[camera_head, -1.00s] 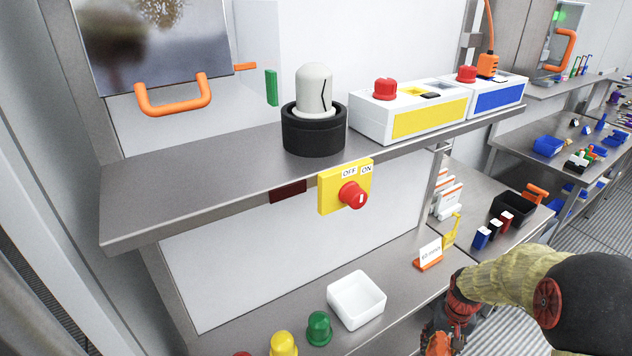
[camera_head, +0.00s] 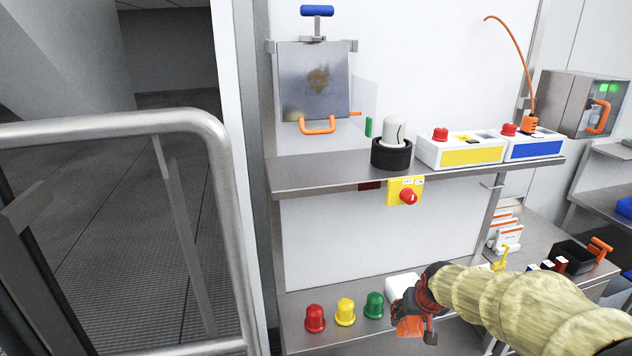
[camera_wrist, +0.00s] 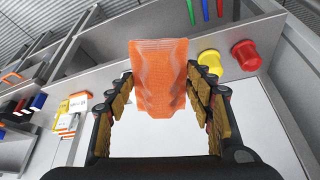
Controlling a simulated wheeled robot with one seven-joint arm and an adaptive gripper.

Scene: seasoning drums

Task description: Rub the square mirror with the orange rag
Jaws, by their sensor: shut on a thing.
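The square mirror (camera_head: 300,68) is a grey reflective panel with a brown smudge. It stands upright at the back left above the upper shelf in the head view, with an orange handle (camera_head: 318,128) at its lower edge. My gripper (camera_head: 416,318) is low in front of the lower shelf, well below and right of the mirror. It is shut on the orange rag (camera_wrist: 158,80), which sticks out between the fingers in the wrist view. The rag (camera_head: 409,327) also shows below the gripper in the head view. The mirror is not seen in the wrist view.
The upper shelf (camera_head: 310,175) holds a black-based grey knob (camera_head: 391,154) and button boxes (camera_head: 460,150). A yellow switch with a red knob (camera_head: 408,197) juts from its front edge. Red, yellow and green domes (camera_head: 345,311) line the lower shelf. A metal rail (camera_head: 110,125) stands left.

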